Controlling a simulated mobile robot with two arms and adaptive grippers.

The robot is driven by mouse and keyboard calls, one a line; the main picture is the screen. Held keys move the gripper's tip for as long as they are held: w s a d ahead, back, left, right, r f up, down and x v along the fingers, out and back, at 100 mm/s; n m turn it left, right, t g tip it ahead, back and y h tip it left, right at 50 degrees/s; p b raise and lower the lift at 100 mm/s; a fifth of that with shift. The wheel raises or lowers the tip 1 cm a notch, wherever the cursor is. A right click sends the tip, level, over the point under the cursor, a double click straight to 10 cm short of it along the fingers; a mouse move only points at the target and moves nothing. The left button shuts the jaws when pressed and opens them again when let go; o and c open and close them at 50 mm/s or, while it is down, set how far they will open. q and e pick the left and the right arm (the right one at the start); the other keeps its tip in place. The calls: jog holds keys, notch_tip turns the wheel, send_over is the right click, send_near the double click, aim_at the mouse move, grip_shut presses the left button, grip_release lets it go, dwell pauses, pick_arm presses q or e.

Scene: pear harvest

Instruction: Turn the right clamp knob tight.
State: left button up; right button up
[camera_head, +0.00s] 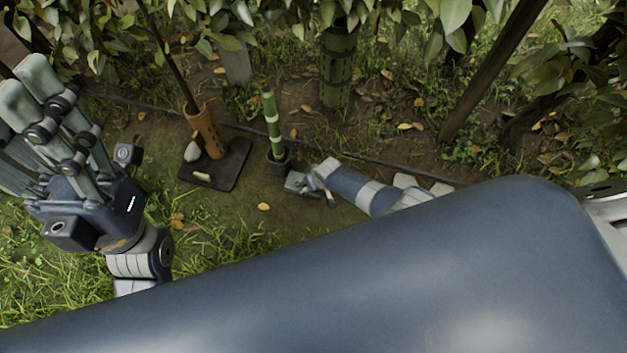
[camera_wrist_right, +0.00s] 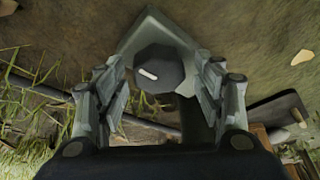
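The clamp knob (camera_wrist_right: 158,70) is dark and many-sided, with a short white mark on its face. It sits on a grey-green angular plate (camera_wrist_right: 150,28) in the right wrist view. My right gripper (camera_wrist_right: 160,84) is open, with one finger on each side of the knob and gaps visible beside it. In the head view my right gripper (camera_head: 306,182) is low beside the green post (camera_head: 271,122); the knob cannot be made out there. My left gripper (camera_head: 27,88) is raised at the far left, its fingers apart and empty.
A brown perforated tube (camera_head: 208,133) stands on a dark base plate (camera_head: 226,172) left of the green post. A green perforated guard (camera_head: 338,68) and a leaning wooden post (camera_head: 487,70) stand behind. A dark hose (camera_head: 375,162) crosses the ground. Leafy branches hang along the top.

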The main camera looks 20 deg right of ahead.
jog(key=shift+r, duration=0.15)
jog(key=v, duration=1.1)
jog(key=shift+s+r, duration=0.2)
jog(key=shift+r, duration=0.1)
dwell(0.4)
dwell(0.4)
